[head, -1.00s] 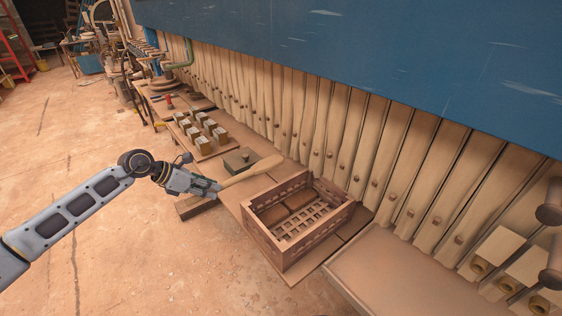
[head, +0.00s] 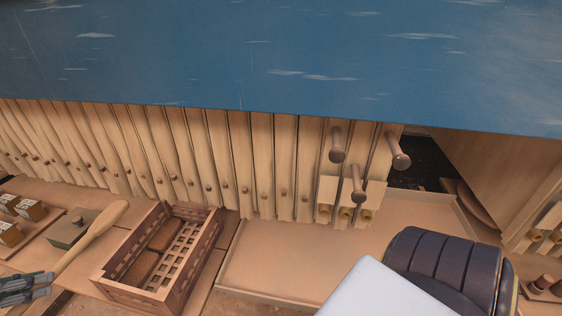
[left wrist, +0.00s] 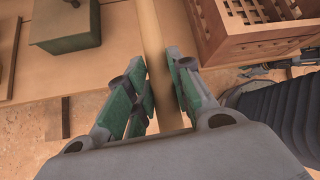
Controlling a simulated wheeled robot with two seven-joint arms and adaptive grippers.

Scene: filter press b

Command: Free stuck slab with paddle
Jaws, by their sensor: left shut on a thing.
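A pale wooden paddle (head: 97,232) slants up and to the right over the bench in the head view. My left gripper (head: 48,283) is at the lower left edge there, shut on its handle. In the left wrist view the handle (left wrist: 152,40) runs between the fingers of the left gripper (left wrist: 160,85). A long row of upright press plates (head: 215,155) stands under the blue beam, apart from the paddle. I cannot tell which slab is stuck. My right gripper cannot be made out in the head view.
A brown slatted crate (head: 188,275) holding brown blocks stands right of the paddle; a green lidded box (head: 70,235) lies left of it. A shallow tray (head: 280,262) lies empty below the plates. Dark round-ended pegs (head: 337,150) jut out at right. A blue beam (head: 290,60) spans above.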

